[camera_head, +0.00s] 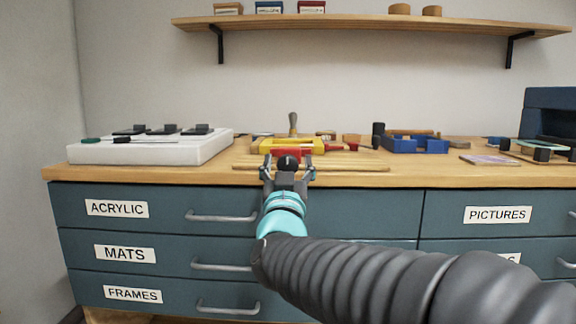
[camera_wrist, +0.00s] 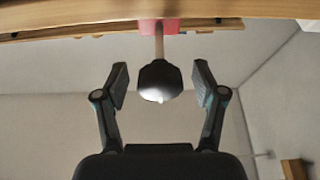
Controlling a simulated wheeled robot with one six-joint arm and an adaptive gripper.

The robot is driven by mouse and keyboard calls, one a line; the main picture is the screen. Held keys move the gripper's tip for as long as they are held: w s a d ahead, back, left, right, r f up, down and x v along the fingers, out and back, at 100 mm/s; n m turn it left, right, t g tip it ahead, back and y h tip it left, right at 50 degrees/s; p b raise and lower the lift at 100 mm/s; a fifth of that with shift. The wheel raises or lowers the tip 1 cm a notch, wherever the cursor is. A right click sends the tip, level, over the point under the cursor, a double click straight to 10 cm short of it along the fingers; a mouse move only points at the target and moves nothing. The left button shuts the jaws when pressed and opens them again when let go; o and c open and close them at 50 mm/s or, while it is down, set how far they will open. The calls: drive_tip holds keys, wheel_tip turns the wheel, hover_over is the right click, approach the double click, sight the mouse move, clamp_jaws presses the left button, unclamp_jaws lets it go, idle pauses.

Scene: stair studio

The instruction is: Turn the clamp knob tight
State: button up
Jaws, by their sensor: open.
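The clamp knob (camera_wrist: 160,80) is dark and faceted, on the end of a pale shaft (camera_wrist: 159,45) that comes out of a red clamp part (camera_wrist: 158,26) at the bench edge. In the head view the knob (camera_head: 288,162) shows as a dark round end in front of the red clamp (camera_head: 291,154). My gripper (camera_head: 287,165) is open, its two fingers to the left and right of the knob. In the wrist view, gaps show between the knob and both finger pads. The gripper hides the lower part of the clamp in the head view.
A yellow tray (camera_head: 262,147) lies behind the clamp, with wooden strips (camera_head: 350,167) along the bench edge. A white board (camera_head: 150,150) is at the left, a blue tray (camera_head: 431,146) at the right. Blue-grey drawers (camera_head: 170,240) with handles stand below.

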drive_tip(key=c, duration=1.2)
drive_tip(key=shift+o, duration=0.2)
drive_tip(key=shift+m+b, duration=0.3)
drive_tip(key=shift+m, duration=0.2)
